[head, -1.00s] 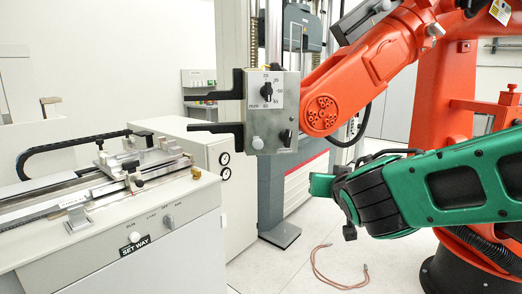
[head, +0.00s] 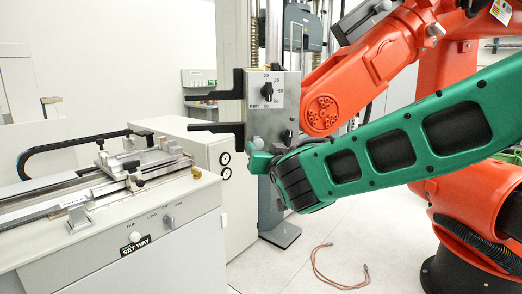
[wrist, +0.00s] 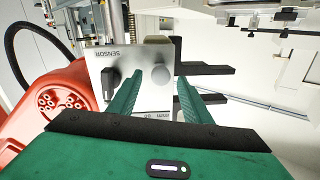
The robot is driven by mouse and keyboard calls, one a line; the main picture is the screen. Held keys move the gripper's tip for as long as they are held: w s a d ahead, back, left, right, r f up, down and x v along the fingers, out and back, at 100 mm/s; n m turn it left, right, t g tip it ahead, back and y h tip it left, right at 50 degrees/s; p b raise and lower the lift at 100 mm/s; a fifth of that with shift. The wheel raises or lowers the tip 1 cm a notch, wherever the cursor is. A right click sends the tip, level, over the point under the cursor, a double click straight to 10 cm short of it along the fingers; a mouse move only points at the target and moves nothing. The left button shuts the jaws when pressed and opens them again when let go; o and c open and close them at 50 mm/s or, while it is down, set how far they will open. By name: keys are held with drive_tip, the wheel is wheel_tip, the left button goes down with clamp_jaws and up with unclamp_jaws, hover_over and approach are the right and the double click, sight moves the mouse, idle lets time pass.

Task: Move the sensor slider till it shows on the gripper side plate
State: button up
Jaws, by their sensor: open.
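The grey gripper side plate (head: 290,98) of the orange robot carries a rotary dial (head: 267,90) on a white label. In the wrist view the plate (wrist: 142,52) shows upside-down SENSOR lettering, with a black slider or knob (wrist: 112,82) beside it. A round silver knob (wrist: 158,75) is also on the plate. My gripper (wrist: 160,78) is open, its green fingers pointing at the plate, with the silver knob between the fingertips in the picture. The black knob is just left of the left finger. I cannot tell whether anything touches. In the head view my gripper (head: 260,160) covers the plate's lower part.
The orange robot arm (head: 400,45) stands close at the right. Two black jaws (head: 213,128) extend left from the plate. A bench machine (head: 120,225) is at the left, and a cable (head: 338,272) lies on the open floor.

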drive_tip(key=shift+x, duration=0.95)
clamp_jaws()
drive_tip(key=shift+r, duration=0.35)
unclamp_jaws()
drive_tip(key=shift+s, duration=0.1)
drive_tip(key=v, duration=1)
drive_tip(key=shift+s+d, duration=0.2)
